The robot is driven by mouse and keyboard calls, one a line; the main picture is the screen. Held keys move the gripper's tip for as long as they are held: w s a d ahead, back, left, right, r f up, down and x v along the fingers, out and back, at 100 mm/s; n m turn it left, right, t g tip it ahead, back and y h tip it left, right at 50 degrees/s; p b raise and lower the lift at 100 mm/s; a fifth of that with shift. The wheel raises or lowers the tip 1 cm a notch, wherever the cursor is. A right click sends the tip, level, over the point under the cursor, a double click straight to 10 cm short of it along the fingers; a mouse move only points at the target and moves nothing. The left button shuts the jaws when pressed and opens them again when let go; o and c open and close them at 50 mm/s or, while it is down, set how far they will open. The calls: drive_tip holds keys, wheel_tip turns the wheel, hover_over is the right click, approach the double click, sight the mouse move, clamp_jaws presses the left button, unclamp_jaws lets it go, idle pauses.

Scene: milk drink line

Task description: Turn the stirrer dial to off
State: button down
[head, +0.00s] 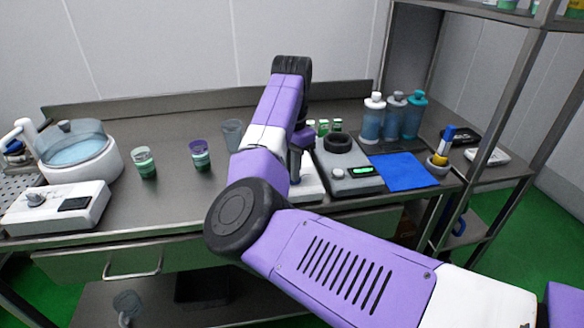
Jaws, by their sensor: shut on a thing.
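The stirrer's white base (311,188) shows in the head view on the bench, just right of my purple forearm and left of the grey device. Most of it, with its dial, is hidden behind my arm. My arm rises over the bench and bends down at its far end. My gripper (295,172) points down, low over the white base, and only a dark sliver of it shows past the arm. It is shut at the place of the stirrer dial. The fingertips and the dial's pointer are hidden, so the dial's setting cannot be read.
A grey device (350,182) with a knob, green display and black ring stands right of the stirrer. Right are a blue mat (404,169) and bottles (372,121). Left are green-filled cups (145,163) and a white bath (83,160). A metal shelf rack (483,115) stands at right.

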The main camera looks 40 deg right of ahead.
drive_tip(key=n+p, duration=0.1)
drive_tip(key=p, duration=0.1)
drive_tip(key=n+p, duration=0.1)
drive_tip(key=p, duration=0.1)
drive_tip(key=shift+s+r, duration=0.2)
drive_tip(key=shift+r, duration=0.15)
drive_tip(key=n+p, duration=0.3)
drive_tip(key=p, duration=0.1)
drive_tip(key=shift+s+d+p, duration=0.1)
drive_tip(key=shift+p, duration=0.2)
drive_tip(key=n+p, duration=0.3)
drive_tip(key=p, duration=0.1)
drive_tip(key=shift+n+p, duration=0.35)
drive_tip(key=shift+n, duration=0.05)
drive_tip(key=n+p, duration=0.3)
drive_tip(key=p, duration=0.1)
drive_tip(key=shift+d+f+n, duration=0.1)
drive_tip(key=shift+n, duration=0.2)
drive_tip(key=n+p, duration=0.3)
drive_tip(key=n, duration=0.2)
drive_tip(key=shift+d+f+n+p, duration=0.1)
drive_tip(key=shift+d+n+p, duration=0.05)
drive_tip(key=shift+n+p, duration=0.2)
drive_tip(key=n+p, duration=0.1)
drive_tip(key=n, duration=0.2)
drive_tip(key=shift+d+f, duration=0.1)
drive_tip(key=shift+n, duration=1.15)
drive_tip(key=c, duration=1.5)
unclamp_jaws()
